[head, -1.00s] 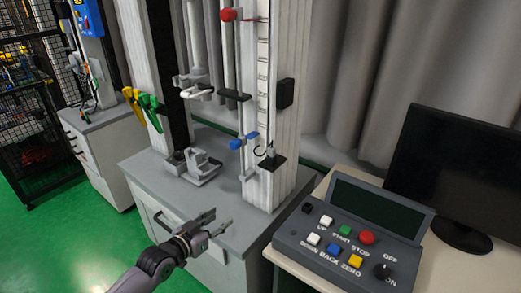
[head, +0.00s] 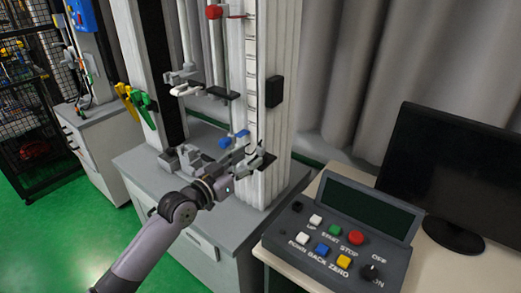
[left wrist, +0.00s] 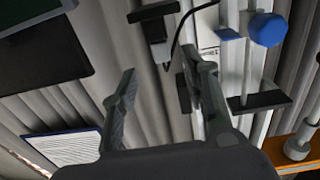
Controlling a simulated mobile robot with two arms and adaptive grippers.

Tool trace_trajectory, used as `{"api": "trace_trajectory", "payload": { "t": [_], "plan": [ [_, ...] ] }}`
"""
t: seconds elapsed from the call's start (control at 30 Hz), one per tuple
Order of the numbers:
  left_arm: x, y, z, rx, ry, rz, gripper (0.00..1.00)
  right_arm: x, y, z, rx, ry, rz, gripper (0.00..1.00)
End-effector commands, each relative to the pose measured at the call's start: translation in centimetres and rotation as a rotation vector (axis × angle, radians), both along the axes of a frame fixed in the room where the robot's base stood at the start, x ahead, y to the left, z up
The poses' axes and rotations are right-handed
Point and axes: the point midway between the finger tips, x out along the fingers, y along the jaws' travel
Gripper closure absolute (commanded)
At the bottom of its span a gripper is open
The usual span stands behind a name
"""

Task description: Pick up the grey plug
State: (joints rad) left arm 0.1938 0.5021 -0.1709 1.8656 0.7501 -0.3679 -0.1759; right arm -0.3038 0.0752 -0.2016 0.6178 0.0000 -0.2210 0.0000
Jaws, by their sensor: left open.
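The grey plug (left wrist: 159,48) stands on a small black bracket (left wrist: 152,12) at the tower, with a thin black cable (left wrist: 178,37) beside it. Whether a finger touches the plug cannot be told. My right gripper is not in view.
A blue knob (left wrist: 267,29) and a dark plate (left wrist: 262,101) are close beside the fingers. The tower column (head: 270,170) stands right behind. A control box (head: 340,240) with coloured buttons and a monitor (head: 450,175) are at the right. Green and yellow clamps hang at the left.

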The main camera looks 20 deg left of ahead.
Motion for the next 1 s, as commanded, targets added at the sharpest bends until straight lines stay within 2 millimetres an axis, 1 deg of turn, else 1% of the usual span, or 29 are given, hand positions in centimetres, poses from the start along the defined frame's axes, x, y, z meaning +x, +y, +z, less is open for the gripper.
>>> {"api": "trace_trajectory", "payload": {
  "t": [0.03,0.27,0.43,0.6,0.87,1.0],
  "plan": [
    [0.7,-0.3,0.1,-0.002,0.000,0.000,0.58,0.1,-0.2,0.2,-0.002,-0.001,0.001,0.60],
    [2.2,-0.8,0.3,-0.001,0.000,0.000,0.58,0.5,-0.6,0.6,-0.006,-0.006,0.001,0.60],
    [4.7,-1.5,1.0,-0.001,-0.001,0.000,0.58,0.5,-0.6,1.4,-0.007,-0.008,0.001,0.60],
    [6.1,-2.1,0.6,-0.001,0.000,0.001,0.58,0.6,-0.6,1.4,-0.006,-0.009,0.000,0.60],
    [6.3,-2.2,0.5,0.000,0.000,0.000,0.58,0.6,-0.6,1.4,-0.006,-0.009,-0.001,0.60],
    [6.3,-2.2,0.5,0.000,0.001,0.000,0.68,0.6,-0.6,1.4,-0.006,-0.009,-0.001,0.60]
  ]
}}
